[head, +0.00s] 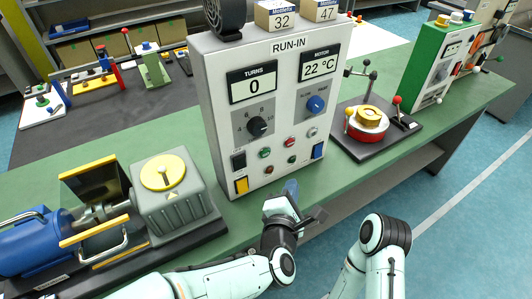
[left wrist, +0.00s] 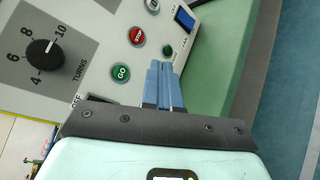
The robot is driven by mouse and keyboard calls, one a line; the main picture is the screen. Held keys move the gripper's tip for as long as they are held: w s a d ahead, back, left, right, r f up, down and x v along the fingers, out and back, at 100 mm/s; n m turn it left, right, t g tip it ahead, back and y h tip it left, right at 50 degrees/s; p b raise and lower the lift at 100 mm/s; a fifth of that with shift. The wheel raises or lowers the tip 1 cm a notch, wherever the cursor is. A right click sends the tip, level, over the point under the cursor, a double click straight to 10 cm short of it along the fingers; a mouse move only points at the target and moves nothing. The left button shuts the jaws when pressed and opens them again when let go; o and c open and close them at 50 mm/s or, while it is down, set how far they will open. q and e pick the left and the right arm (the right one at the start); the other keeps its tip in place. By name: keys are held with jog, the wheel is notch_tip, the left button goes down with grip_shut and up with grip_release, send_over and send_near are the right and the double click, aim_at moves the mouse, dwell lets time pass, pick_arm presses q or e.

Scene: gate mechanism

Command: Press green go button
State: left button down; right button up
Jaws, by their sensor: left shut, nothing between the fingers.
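The green GO button (head: 265,153) is on the lower front of the white RUN-IN panel (head: 222,117). It also shows in the left wrist view (left wrist: 121,73), with its GO label readable. My left gripper (head: 291,187) is shut and empty, below and to the right of the button in front of the panel. In the left wrist view the blue fingers (left wrist: 164,66) lie together, to the right of GO, apart from it in the picture. Their exact distance from the panel is unclear. My right arm shows in the head view, but its gripper does not.
A red STOP button (head: 290,142) sits beside GO, with small lamps below. A motor and gearbox unit (head: 172,195) stands left; a red-based fixture (head: 367,122) stands right.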

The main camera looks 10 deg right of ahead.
aim_at(265, 154)
pick_arm(q)
jog(key=w+a, duration=0.3)
jog(key=w, duration=0.5)
jog(key=shift+w, duration=0.15)
jog(key=shift+w, duration=0.1)
dwell(1.9)
jog(key=shift+w+a+b, duration=0.1)
jog(key=shift+w+b, duration=0.2)
jog(key=shift+b, duration=0.15)
